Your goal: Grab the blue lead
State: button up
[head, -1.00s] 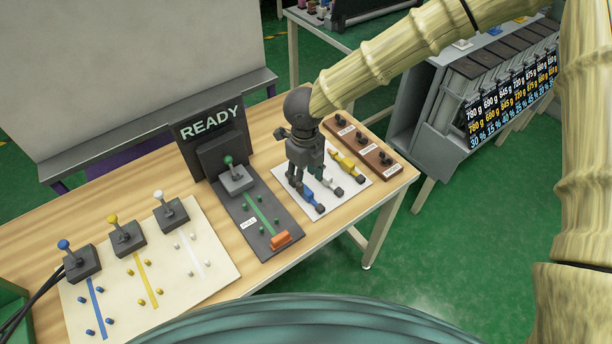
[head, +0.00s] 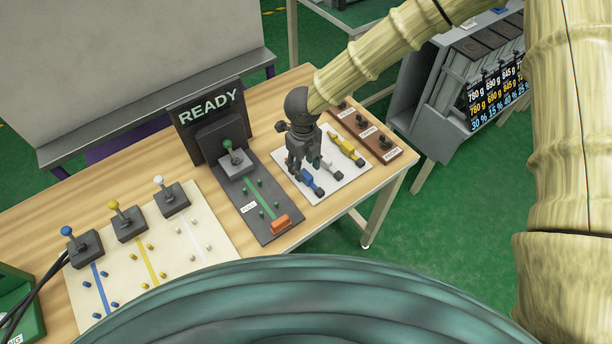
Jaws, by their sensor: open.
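The blue lead (head: 309,181) lies on a white pad (head: 333,197) on the wooden table, its dark tip toward the front. A white lead (head: 327,170) and a yellow lead (head: 346,149) lie beside it to the right on the same pad. My gripper (head: 304,172) is open and points down over the back end of the blue lead. It hides that end, and I cannot tell whether its fingers touch the lead.
Left of the pad is a dark panel with a green lever (head: 231,158) and an orange block (head: 281,224), below a READY sign (head: 209,107). A brown strip with black knobs (head: 367,132) is at the right. A cream board (head: 150,262) carries three levers.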

aim_at(304, 172)
jog(key=shift+w+f+p, duration=0.1)
jog(key=shift+f+p, duration=0.4)
jog(key=shift+f, duration=1.5)
jog(key=shift+c, duration=0.4)
grip_shut()
jog(key=shift+r, duration=0.1)
